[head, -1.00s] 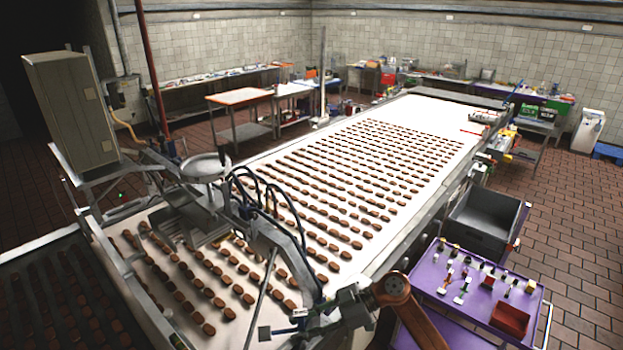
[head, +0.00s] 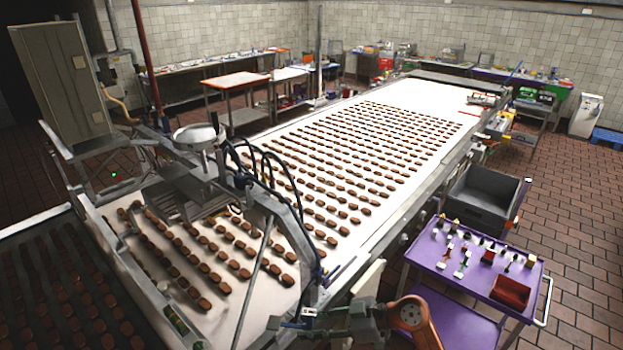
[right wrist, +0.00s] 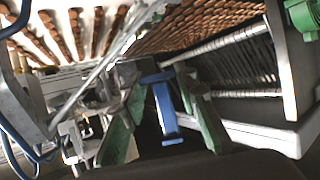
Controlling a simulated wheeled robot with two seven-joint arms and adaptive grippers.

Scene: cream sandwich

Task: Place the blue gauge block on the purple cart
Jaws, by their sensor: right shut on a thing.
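The purple cart (head: 484,285) stands at the lower right of the head view, with small items on its top. My right gripper (head: 284,323) is low in the head view, beside the near part of the conveyor and left of the cart. In the right wrist view, the blue gauge block (right wrist: 165,112) sits between the green fingers of my right gripper (right wrist: 166,126), which is shut on it. The block is too small to make out surely in the head view. My left gripper is not in view.
The white conveyor (head: 350,245) with rows of brown biscuits fills the middle. A grey crate (head: 478,200) stands behind the cart. A depositing machine (head: 200,165) stands at left.

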